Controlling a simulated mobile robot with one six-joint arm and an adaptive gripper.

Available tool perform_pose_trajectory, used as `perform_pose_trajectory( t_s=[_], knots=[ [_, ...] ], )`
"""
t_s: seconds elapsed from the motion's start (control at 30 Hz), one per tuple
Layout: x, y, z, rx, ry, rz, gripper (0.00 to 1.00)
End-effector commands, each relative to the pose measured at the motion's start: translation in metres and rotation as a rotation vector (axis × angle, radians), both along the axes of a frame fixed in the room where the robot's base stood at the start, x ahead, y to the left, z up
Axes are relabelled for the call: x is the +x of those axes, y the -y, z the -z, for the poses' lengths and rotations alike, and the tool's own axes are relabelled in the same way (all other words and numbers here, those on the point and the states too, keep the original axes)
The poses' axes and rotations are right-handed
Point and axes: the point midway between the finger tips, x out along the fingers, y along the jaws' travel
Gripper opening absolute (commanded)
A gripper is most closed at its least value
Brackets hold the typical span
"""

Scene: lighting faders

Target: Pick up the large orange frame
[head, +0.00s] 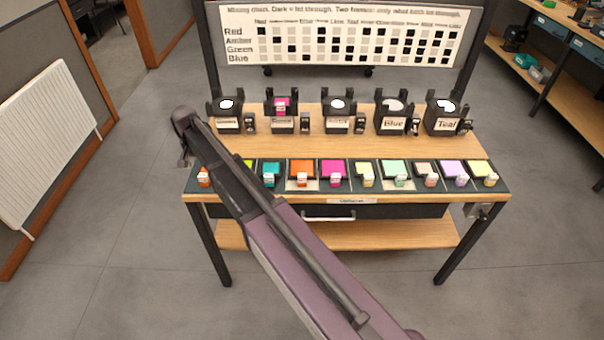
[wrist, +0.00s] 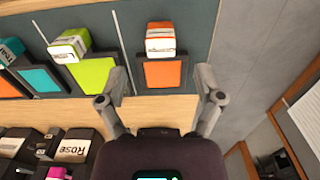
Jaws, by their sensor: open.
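Two orange frames lie in the dark tray. One is at its far left end (head: 204,171), partly behind my arm in the head view; the other (head: 301,168) is fourth from the left on a lighter patch. I cannot tell for certain which is the large one. The left-end orange frame (wrist: 163,73), dark-edged with an orange and white label block, shows between my fingers in the wrist view. My gripper (wrist: 162,82) is open and empty, its fingertips either side of that frame's near part. In the head view my gripper (head: 185,155) hangs over the bench's left end.
A lime frame (wrist: 96,76) and a teal frame (wrist: 42,80) lie beside it, separated by thin dividers. Several black lamps with labels, such as Teal (head: 446,115), stand along the bench's back. A mixing chart (head: 345,35) stands behind. Floor left of the bench is clear.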

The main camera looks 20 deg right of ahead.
Motion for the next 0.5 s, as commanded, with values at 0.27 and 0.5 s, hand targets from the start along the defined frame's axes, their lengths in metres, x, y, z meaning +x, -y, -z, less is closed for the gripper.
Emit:
perform_pose_trajectory(
  t_s=[0.27, 0.5],
  knots=[
    [-0.001, 0.001, 0.0, 0.0, 0.0, -0.001, 0.85],
    [-0.03, 0.035, 0.0, 0.0, 0.0, -0.035, 0.85]
  ],
)
